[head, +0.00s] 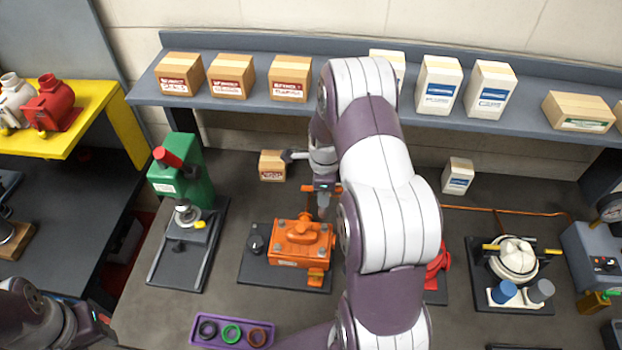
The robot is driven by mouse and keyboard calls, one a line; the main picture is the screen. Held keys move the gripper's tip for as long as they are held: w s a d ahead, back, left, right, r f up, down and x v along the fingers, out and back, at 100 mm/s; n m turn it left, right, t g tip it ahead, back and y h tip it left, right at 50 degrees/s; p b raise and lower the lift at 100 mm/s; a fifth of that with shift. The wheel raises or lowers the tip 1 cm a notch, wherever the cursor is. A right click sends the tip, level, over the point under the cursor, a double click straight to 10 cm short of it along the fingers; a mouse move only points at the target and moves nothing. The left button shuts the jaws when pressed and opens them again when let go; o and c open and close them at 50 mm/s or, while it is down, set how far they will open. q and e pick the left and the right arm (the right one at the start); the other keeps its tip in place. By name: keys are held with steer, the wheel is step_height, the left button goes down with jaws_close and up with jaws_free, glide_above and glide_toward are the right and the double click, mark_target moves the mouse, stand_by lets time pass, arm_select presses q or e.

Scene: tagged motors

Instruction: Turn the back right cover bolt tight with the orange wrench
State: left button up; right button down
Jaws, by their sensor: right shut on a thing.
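The orange motor (297,243) sits on a dark base plate (258,270) in the middle of the bench, with its raised cover on top. My right gripper (323,207) points down at the motor's back right corner. It is shut on the orange wrench (337,188), of which only small orange parts show beside the fingers. The back right cover bolt is hidden by the gripper, and I cannot tell whether the wrench is seated on it. My left arm shows at the lower left; its fingers are out of view.
A green press (178,165) stands left of the motor. A purple tray (232,334) with several rings lies in front. A red part (437,270) and a white round unit (513,260) are to the right. Boxes line the back shelf (335,112); a small carton (272,166) stands behind the motor.

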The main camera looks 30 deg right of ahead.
mark_target(324, 209)
step_height(324, 209, down, 3)
steer(key=n+b, duration=0.1)
steer(key=n, duration=1.5)
steer(key=shift+n, duration=0.4)
steer(key=shift+s+n, duration=0.2)
steer(key=shift+n, duration=1)
steer(key=n, duration=0.5)
steer(key=shift+s+f+b, duration=0.15)
steer(key=shift+b, duration=0.15)
arm_select(q)
steer(key=shift+s+f, duration=0.8)
steer(key=shift+f, duration=0.05)
arm_select(e)
steer(key=shift+s, duration=0.35)
